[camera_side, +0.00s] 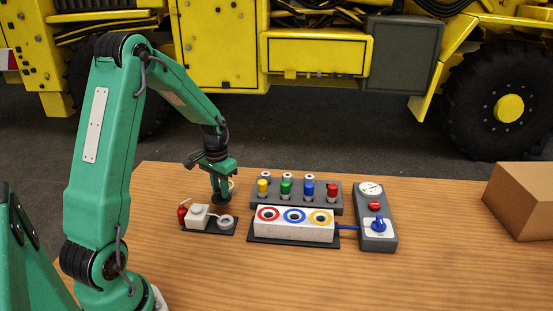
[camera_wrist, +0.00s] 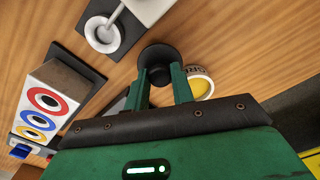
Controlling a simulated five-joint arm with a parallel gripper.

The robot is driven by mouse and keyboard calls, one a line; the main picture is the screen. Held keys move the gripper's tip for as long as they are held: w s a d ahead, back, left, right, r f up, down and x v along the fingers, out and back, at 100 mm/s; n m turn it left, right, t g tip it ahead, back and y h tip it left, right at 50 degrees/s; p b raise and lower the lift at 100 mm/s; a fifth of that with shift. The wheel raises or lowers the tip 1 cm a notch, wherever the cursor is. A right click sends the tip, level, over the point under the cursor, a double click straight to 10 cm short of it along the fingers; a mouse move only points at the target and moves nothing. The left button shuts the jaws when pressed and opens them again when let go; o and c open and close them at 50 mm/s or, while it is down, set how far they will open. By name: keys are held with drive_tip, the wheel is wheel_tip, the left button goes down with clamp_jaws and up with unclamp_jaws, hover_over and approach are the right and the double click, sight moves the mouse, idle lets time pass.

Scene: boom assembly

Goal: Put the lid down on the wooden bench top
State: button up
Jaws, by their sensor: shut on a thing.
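My gripper (camera_wrist: 160,82) points down at the wooden bench top (camera_side: 180,272) and is shut on the dark round lid (camera_wrist: 157,54). The lid shows as a black disc at the fingertips in the wrist view. In the side view my gripper (camera_side: 221,188) is low over the bench, behind the small dark tray. I cannot tell whether the lid touches the wood.
A dark tray (camera_side: 212,231) holds a red bottle, a white block and a grey ring. A grey rack (camera_side: 330,205) with coloured caps, a white block with coloured rings (camera_side: 293,228) and a grey control box (camera_side: 378,241) stand to the right. A cardboard box (camera_side: 525,200) is far right.

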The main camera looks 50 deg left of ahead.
drive_tip(key=shift+f, duration=1.5)
idle(1.7)
drive_tip(key=o, duration=1)
drive_tip(key=shift+c, duration=0.2)
drive_tip(key=shift+r, duration=0.1)
drive_tip(key=shift+r, duration=3.95)
